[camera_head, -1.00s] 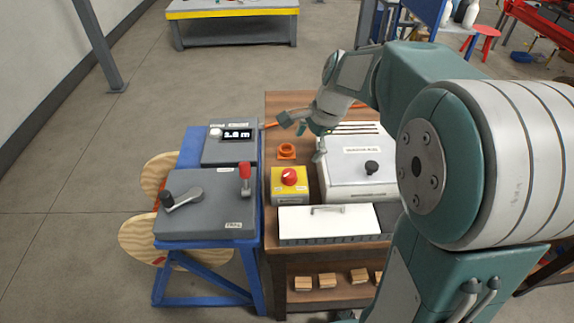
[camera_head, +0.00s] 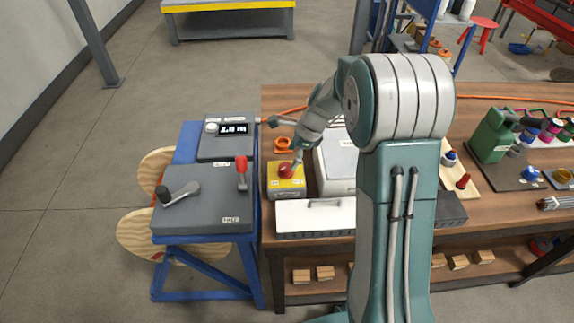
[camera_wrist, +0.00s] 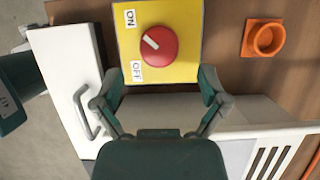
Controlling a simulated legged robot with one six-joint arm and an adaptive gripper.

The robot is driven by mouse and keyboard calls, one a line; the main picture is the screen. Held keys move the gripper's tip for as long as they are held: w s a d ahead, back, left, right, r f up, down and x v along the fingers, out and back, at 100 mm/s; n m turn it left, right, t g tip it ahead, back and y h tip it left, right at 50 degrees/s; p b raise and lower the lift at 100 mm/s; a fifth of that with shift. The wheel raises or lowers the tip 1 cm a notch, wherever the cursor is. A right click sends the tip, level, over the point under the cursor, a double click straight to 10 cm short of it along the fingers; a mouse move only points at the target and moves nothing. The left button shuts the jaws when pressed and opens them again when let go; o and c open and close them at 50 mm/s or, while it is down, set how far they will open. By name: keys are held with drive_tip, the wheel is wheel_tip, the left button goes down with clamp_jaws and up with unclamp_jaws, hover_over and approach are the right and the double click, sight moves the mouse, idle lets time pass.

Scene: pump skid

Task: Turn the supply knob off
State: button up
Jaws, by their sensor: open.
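The red supply knob (camera_head: 286,171) sits on top of a yellow box (camera_head: 287,190) at the left end of the wooden bench. In the wrist view the knob (camera_wrist: 160,52) is ahead of my fingertips, with ON and OFF labels on the box's left side. Its white mark points up and left, toward the ON side. My gripper (camera_wrist: 161,86) is open and empty, its fingers spread at the box's near edge, apart from the knob.
An orange ring-like part (camera_head: 283,145) lies behind the box. A white handled cover (camera_head: 313,215) stands in front, and a grey-white case is right, partly hidden by my arm. A blue stand (camera_head: 185,240) with a crank and red lever (camera_head: 241,172) is left.

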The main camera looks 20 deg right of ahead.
sight(286, 166)
drive_tip(key=x, duration=0.4)
drive_tip(key=shift+a, duration=0.15)
drive_tip(key=c, duration=1.1)
